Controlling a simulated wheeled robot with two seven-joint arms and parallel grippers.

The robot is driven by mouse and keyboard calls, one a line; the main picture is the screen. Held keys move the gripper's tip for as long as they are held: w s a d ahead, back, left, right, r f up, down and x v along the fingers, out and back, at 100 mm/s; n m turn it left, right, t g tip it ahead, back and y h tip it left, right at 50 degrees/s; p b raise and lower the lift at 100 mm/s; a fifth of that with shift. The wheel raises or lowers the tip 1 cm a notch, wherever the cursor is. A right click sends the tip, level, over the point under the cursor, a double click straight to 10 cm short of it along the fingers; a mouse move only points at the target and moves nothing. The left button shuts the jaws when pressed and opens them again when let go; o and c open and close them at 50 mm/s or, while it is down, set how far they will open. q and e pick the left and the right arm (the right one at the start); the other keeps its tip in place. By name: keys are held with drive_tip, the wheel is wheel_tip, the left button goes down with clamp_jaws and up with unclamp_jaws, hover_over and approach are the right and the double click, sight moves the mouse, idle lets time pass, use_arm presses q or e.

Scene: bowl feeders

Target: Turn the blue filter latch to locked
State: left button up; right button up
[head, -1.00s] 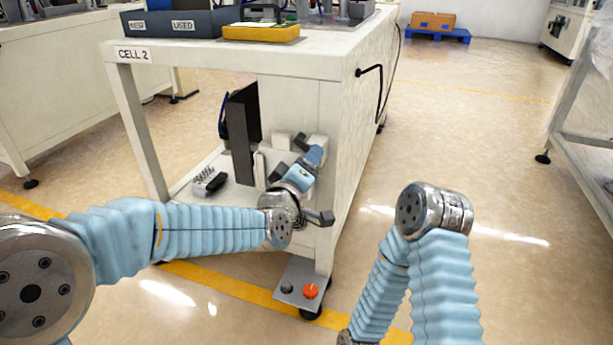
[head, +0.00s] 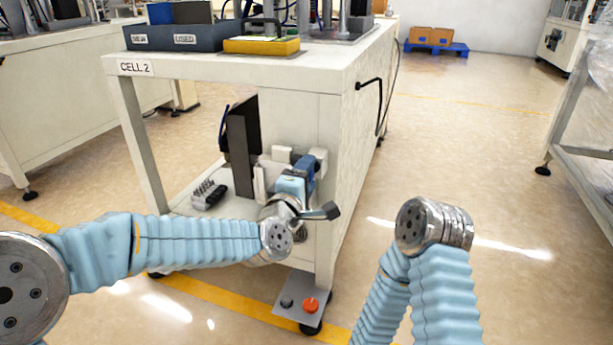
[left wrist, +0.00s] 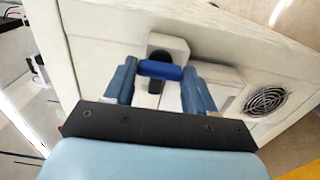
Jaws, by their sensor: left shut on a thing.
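The blue filter latch (left wrist: 160,70) is a short dark-blue bar on a pale block with a black part under it. It shows between the two light-blue fingers of my left gripper (left wrist: 159,88) in the left wrist view, and the gripper is shut on it. In the head view my left gripper (head: 297,181) is at the front of the white cabinet under the bench, and its wrist and fingers largely hide the latch. My right arm is folded at the lower right of the head view; its gripper is out of the picture.
The bench marked CELL 2 (head: 220,66) overhangs the cabinet. A tall black panel (head: 243,140) stands left of the gripper. A plate with a red button (head: 310,304) is low at the front. A round fan grille (left wrist: 266,101) is near. Floor to the right is open.

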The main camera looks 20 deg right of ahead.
idle(0.4)
use_arm(q)
drive_tip(key=o, duration=1)
drive_tip(key=shift+o, duration=0.2)
drive_tip(key=shift+s, duration=0.1)
drive_tip(key=v, duration=1.3)
drive_tip(key=shift+s+a, duration=0.2)
drive_tip(key=shift+a, duration=0.05)
